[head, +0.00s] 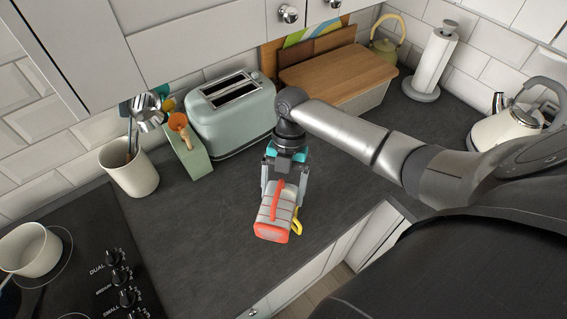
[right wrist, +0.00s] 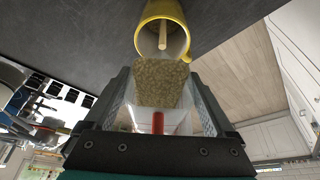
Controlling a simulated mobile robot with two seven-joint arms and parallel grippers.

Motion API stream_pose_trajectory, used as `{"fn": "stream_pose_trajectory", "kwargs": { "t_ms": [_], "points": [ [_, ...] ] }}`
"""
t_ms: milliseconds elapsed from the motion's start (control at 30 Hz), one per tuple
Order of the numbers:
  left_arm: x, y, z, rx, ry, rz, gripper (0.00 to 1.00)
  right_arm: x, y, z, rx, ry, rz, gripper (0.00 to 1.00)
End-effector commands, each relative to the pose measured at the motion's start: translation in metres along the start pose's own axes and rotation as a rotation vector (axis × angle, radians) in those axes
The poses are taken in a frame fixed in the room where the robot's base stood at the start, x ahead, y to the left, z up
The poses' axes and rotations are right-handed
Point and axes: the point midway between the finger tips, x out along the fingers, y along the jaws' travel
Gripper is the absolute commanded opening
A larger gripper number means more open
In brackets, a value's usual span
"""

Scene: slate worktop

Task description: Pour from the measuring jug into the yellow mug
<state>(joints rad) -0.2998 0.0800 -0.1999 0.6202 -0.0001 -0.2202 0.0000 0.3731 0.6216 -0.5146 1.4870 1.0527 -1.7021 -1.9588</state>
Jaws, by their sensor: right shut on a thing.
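My right gripper (head: 283,196) is shut on the measuring jug (head: 272,216), a clear jug with red trim and a red handle. The jug is tilted over, held above the worktop. In the right wrist view the jug (right wrist: 162,84) holds tan, grainy contents toward its far end, beside the mouth of the yellow mug (right wrist: 184,18). A thin pale tan strip shows in the mug's opening; I cannot tell whether it is falling grains. In the head view only the yellow mug's handle (head: 297,223) shows clearly, beside the jug; the jug hides the rest. My left gripper is not in view.
A green toaster (head: 234,118), a utensil crock (head: 130,170) and a wood-lidded bin (head: 340,75) stand along the back. A hob (head: 85,265) with a white pan (head: 30,250) is at left; a kettle (head: 507,124) is at right. The slate worktop (head: 205,235) is clear left of the jug.

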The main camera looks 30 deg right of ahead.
Motion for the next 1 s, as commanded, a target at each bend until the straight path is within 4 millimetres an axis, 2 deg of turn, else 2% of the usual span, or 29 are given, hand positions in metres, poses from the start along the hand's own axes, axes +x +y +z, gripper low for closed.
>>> {"fn": "stream_pose_trajectory", "kwargs": {
  "t_ms": [1000],
  "points": [
    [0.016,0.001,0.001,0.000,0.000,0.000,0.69,0.000,0.000,0.006,0.001,0.109,0.000,0.24]
  ]
}}
